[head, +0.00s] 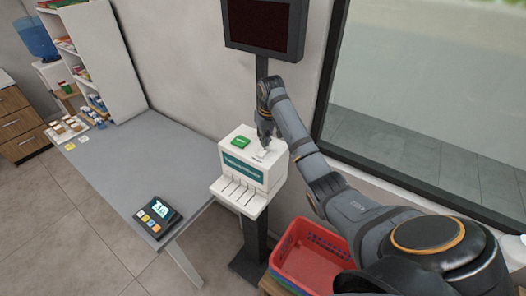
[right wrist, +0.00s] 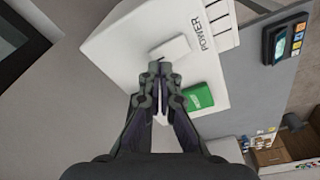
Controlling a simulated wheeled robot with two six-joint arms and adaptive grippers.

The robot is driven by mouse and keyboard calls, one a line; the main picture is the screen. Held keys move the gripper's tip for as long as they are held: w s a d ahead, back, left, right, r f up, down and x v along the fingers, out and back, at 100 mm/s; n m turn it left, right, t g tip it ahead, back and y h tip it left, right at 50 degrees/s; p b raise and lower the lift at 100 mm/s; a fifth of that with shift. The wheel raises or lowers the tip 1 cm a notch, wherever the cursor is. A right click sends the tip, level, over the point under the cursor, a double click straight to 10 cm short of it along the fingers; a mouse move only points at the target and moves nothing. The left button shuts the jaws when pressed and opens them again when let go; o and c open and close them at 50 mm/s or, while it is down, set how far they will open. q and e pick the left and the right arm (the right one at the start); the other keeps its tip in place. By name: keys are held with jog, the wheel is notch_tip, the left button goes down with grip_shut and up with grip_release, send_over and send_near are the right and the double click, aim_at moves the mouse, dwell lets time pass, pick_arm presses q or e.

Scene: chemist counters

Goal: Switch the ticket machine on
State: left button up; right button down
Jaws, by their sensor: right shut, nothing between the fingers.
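The ticket machine (head: 232,188) is a white box on a dark post, with a teal label and several slots at its front. It also fills the upper middle of the right wrist view (right wrist: 120,45). On its top are a green button (head: 241,142) and a white switch (head: 261,155). In the right wrist view the switch (right wrist: 172,48) sits beside the word POWER, with the green button (right wrist: 198,97) to its lower right. My right gripper (head: 264,143) is shut and empty, its tips (right wrist: 160,68) at the switch's near edge. I cannot tell whether they touch. My left gripper is out of view.
A dark display screen (head: 265,25) stands above and behind the machine. A grey counter (head: 135,165) to the left holds a card terminal (head: 158,216) and small boxes. Red baskets (head: 312,255) stand at the lower right, below my arm. A large window (head: 430,100) is at right.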

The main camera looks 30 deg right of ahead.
aim_at(265, 149)
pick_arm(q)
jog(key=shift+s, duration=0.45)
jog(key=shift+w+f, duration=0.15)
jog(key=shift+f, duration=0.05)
pick_arm(e)
jog(key=shift+f, duration=1)
jog(key=shift+r+p, duration=0.35)
jog(key=shift+r, duration=0.95)
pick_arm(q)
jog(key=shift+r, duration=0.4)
pick_arm(e)
jog(key=shift+r, duration=2.25)
